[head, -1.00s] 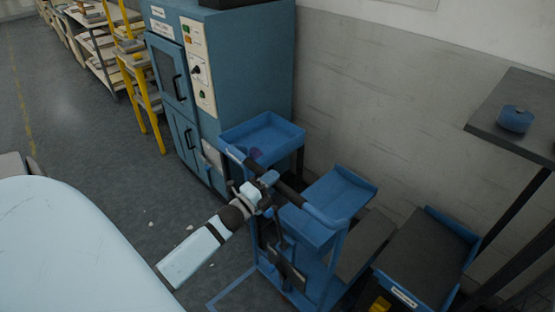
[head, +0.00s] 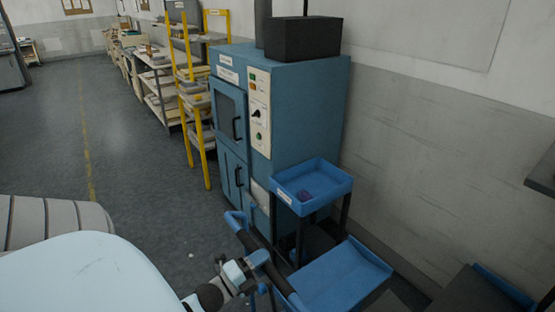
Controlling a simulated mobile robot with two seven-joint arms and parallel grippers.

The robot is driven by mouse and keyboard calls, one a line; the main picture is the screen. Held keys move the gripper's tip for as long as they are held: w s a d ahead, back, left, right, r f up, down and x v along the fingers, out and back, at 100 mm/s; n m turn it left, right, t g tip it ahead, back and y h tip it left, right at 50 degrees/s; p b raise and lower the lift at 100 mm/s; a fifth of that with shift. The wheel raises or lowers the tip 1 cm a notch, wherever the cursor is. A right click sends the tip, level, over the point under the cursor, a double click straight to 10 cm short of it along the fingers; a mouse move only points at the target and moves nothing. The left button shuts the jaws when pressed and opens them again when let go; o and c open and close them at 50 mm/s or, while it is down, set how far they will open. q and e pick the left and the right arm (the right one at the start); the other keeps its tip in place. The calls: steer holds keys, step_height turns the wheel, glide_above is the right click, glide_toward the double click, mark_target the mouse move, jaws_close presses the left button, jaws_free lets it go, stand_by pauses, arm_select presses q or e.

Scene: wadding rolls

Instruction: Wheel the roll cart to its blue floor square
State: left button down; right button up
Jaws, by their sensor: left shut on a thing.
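The roll cart (head: 340,279) shows at the bottom of the head view, with a blue tray-like top and a dark push bar (head: 249,239) with blue ends. My left gripper (head: 256,262) is shut on the push bar, at the cart's left side. The tray looks empty in the part that shows. The lower part of the cart is cut off by the frame. The blue floor square is not in view. My right gripper is not in view.
A blue cabinet machine (head: 300,112) stands behind the cart. A blue tray stand (head: 330,188) with a small purple thing in it is beside the machine. A yellow rack (head: 203,140) and shelves stand farther back. Open floor (head: 140,165) lies at the left.

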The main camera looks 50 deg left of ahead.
arm_select(q)
steer(key=shift+s, duration=0.65)
steer(key=c, duration=0.8)
jaws_free()
steer(key=shift+s+f, duration=0.1)
steer(key=b+v, duration=0.3)
steer(key=v, duration=1)
steer(key=shift+s+a, duration=0.15)
steer(key=shift+s, duration=0.15)
